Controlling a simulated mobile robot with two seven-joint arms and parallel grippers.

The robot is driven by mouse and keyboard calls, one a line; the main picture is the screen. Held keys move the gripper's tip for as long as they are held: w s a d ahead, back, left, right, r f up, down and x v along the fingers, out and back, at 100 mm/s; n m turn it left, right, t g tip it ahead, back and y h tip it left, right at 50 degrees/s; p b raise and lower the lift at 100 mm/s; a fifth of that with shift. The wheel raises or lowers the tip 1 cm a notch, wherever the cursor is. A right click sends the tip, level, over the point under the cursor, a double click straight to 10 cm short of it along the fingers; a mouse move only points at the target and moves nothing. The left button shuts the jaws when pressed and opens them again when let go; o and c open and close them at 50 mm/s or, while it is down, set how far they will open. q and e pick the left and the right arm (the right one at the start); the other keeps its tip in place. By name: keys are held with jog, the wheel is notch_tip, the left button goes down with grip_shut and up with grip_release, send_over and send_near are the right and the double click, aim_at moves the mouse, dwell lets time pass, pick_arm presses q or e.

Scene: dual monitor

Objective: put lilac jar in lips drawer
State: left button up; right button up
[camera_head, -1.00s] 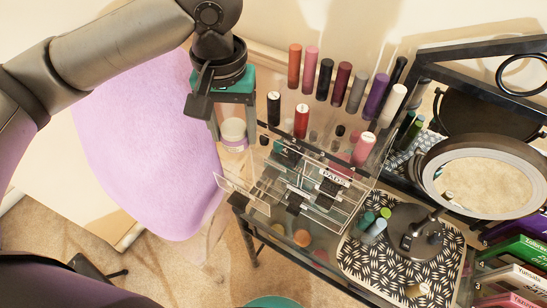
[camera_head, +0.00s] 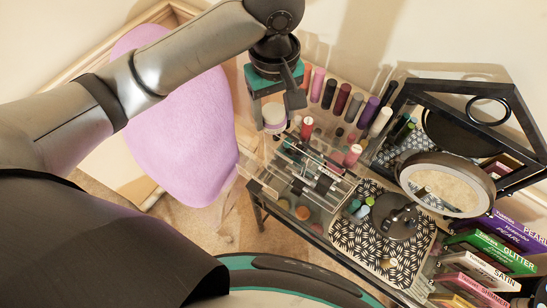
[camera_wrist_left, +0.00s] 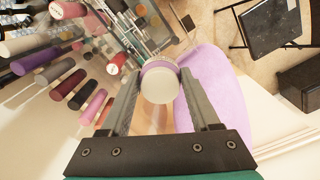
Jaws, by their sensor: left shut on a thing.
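The lilac jar (camera_head: 274,117), with a pale round lid, is held between the fingers of my left gripper (camera_head: 275,103). It also shows in the left wrist view (camera_wrist_left: 159,84), gripped between both fingertips (camera_wrist_left: 159,78). In the head view it is up and to the left of the clear drawer organizer (camera_head: 318,182). A clear drawer front (camera_head: 258,189) stands out at the organizer's left side. Its label is too small to read, so I cannot tell which drawer is the lips one. My right gripper is not in view.
Several upright lipstick tubes (camera_head: 342,99) stand behind the organizer, close to my left gripper. A round mirror (camera_head: 447,185) and labelled boxes (camera_head: 505,250) are at the right. A lilac seat (camera_head: 185,130) is at the left, with open floor below it.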

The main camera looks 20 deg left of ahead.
aim_at(274, 167)
pick_arm(q)
notch_tip(274, 167, down, 19)
jog(key=shift+f+b, duration=0.1)
jog(key=shift+b, duration=1.1)
jog(key=shift+f, duration=0.1)
jog(key=o, duration=1.4)
jog(key=shift+c, duration=0.2)
notch_tip(274, 167, up, 12)
jog(key=p, duration=0.1)
